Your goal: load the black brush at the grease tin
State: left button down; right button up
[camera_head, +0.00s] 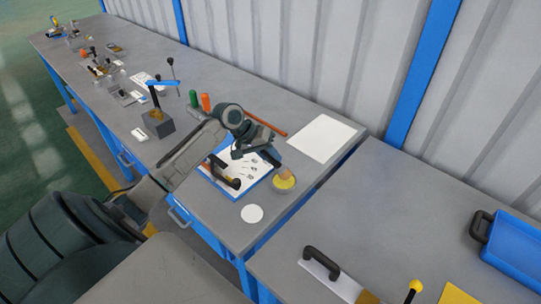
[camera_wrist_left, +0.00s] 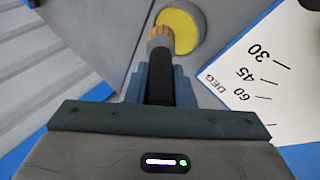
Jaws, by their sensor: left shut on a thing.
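My left gripper (camera_head: 270,158) is shut on the black brush, and I see the gripper from behind in the left wrist view (camera_wrist_left: 160,85). The brush's black handle (camera_wrist_left: 160,78) runs out between the fingers to a tan bristle end (camera_wrist_left: 159,37). The grease tin (camera_head: 284,186) is a small round tin with yellow grease, and it also shows in the left wrist view (camera_wrist_left: 182,30). The bristle end overlaps the tin's near edge in the wrist view; I cannot tell whether it touches the grease. My right gripper is not in view.
A blue-edged board (camera_head: 258,182) with degree marks lies beside the tin, with a black-handled tool (camera_head: 226,180) on it. A white disc (camera_head: 252,214) lies in front. A white sheet (camera_head: 321,138) lies behind. A gap separates the right-hand table (camera_head: 400,200), which holds a blue tray (camera_head: 515,250).

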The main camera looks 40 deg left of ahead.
pick_arm(q)
jog(key=shift+f, duration=0.65)
dwell(0.4)
jog(key=shift+f+p, duration=0.1)
jog(key=shift+p, duration=0.2)
dwell(1.9)
notch_tip(320, 180, up, 7)
jog(key=p, duration=0.7)
jog(key=shift+p, duration=0.35)
dwell(0.5)
